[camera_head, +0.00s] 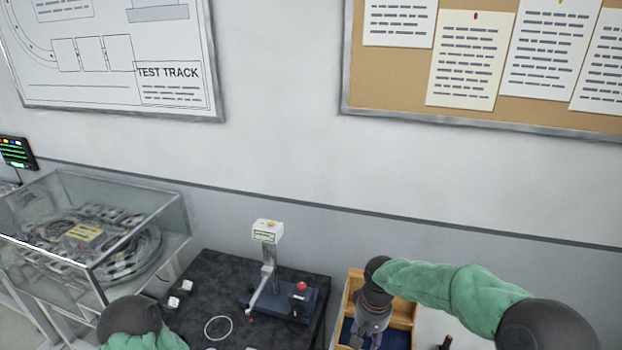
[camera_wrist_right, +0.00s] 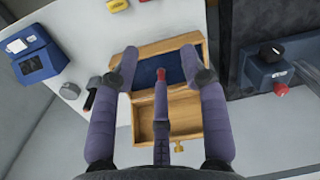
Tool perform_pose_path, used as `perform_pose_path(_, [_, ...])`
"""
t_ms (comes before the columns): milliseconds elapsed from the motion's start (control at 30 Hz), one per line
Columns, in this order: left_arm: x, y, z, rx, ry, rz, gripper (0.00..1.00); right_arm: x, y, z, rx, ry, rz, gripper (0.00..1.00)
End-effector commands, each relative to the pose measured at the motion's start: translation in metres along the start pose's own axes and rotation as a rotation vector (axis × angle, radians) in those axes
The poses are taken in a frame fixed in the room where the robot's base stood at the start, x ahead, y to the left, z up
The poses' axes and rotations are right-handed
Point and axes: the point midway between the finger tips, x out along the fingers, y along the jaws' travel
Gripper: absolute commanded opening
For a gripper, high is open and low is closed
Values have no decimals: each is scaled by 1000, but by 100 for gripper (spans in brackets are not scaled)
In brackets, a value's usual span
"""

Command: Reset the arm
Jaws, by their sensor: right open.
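My right gripper (camera_head: 368,335) is over the wooden box (camera_head: 400,318) in the head view. In the right wrist view its two outer fingers (camera_wrist_right: 160,62) stand wide apart over the box (camera_wrist_right: 187,100). A slim rod with a red tip (camera_wrist_right: 161,75) shows between them; I cannot tell whether it is part of my gripper. A device on a blue base (camera_head: 293,303) stands on the dark table, with a silver lever (camera_head: 259,290) slanting down from its column and a red knob on the base. My left gripper is out of view; only its green-sleeved arm shows at lower left.
The dark table (camera_head: 222,268) also holds a pale ring (camera_head: 218,327) and small white blocks (camera_head: 177,296). A glass case (camera_head: 150,205) stands at the left. A blue unit (camera_wrist_right: 35,65) is at the wrist view's upper left.

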Motion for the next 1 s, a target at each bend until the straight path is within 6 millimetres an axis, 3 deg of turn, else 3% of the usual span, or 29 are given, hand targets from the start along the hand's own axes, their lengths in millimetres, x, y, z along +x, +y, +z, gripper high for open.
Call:
perform_pose_path(367, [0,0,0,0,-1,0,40,104,-8,34,9,-41,-128,44])
perform_pose_path(467, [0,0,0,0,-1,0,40,144,-10,55,31,-52,-179,44])
perform_pose_path(600, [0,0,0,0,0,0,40,202,-14,100,88,-60,-253,44])
perform_pose_path(700, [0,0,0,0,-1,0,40,232,-14,130,135,-55,-286,44])
perform_pose_path(1000, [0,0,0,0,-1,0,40,276,-13,205,246,-42,-309,44])
